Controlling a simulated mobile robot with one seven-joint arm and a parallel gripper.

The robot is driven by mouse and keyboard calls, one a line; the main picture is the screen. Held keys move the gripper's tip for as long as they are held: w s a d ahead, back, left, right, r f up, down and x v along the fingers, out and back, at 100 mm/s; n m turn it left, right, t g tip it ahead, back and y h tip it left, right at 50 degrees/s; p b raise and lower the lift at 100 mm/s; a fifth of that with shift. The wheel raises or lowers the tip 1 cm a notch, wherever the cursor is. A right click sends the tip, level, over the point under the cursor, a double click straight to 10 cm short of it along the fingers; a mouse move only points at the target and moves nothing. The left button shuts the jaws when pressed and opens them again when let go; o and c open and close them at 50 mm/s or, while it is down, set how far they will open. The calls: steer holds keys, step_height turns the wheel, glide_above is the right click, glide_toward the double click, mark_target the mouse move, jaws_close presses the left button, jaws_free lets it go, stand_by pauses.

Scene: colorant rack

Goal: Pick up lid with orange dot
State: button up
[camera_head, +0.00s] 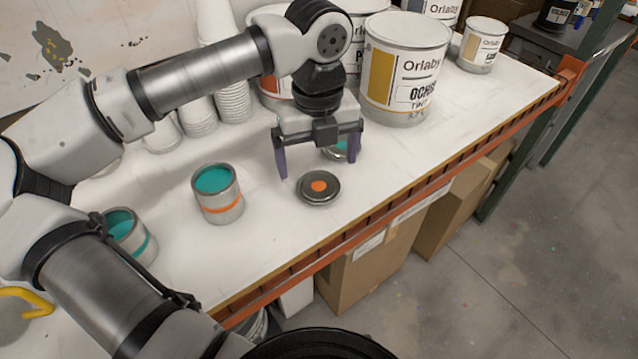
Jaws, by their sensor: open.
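The lid with the orange dot (309,194) is a small round grey metal lid. It lies flat on the white shelf top, near its front edge. The orange dot marks its middle and faces up. My gripper (318,165) is open and empty. It points down, with its two dark purple fingers apart, above and slightly behind the lid in the picture. The lid is in full view and apart from the fingers.
An open can with an orange band (222,207) and teal paint stands left of the lid. Another teal-banded can (142,246) stands further left, partly behind my arm. Large paint cans (402,100) and stacked white cups (232,98) stand behind. The shelf's orange front edge (400,207) is close.

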mark_target(319, 186)
steer(key=shift+d+f+p, duration=0.1)
steer(key=shift+f+p, duration=0.9)
steer(key=shift+f, duration=1.75)
steer(key=shift+c, duration=0.5)
steer(key=c, duration=1)
